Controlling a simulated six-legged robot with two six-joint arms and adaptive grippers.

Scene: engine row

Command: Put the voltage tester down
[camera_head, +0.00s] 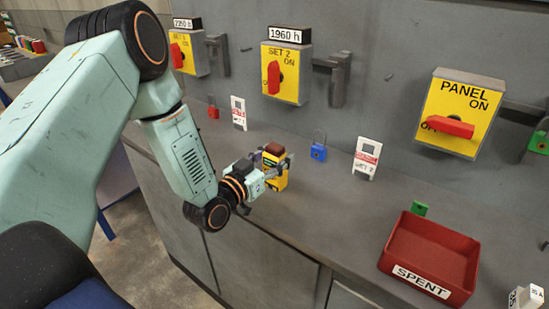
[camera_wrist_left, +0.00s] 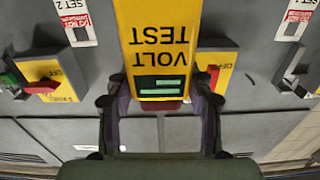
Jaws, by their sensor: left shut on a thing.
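The voltage tester (camera_head: 274,178) is a yellow block with a dark red top, upright at the worktop (camera_head: 330,205) in the head view. My left gripper (camera_head: 272,163) is shut on it, with one finger on either side. In the left wrist view the tester (camera_wrist_left: 160,35) shows upside-down "VOLT TEST" lettering and a green-barred display, between the two fingers of my left gripper (camera_wrist_left: 162,100). I cannot tell whether its base touches the worktop. My right gripper is not in view.
A red tray marked SPENT (camera_head: 428,284) stands at the front right, with a green item (camera_head: 419,209) behind it. A blue padlock (camera_head: 319,152) and a white tag (camera_head: 367,157) are right of the tester. A red padlock (camera_head: 213,112) is further left. Yellow switch boxes (camera_head: 291,83) line the wall.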

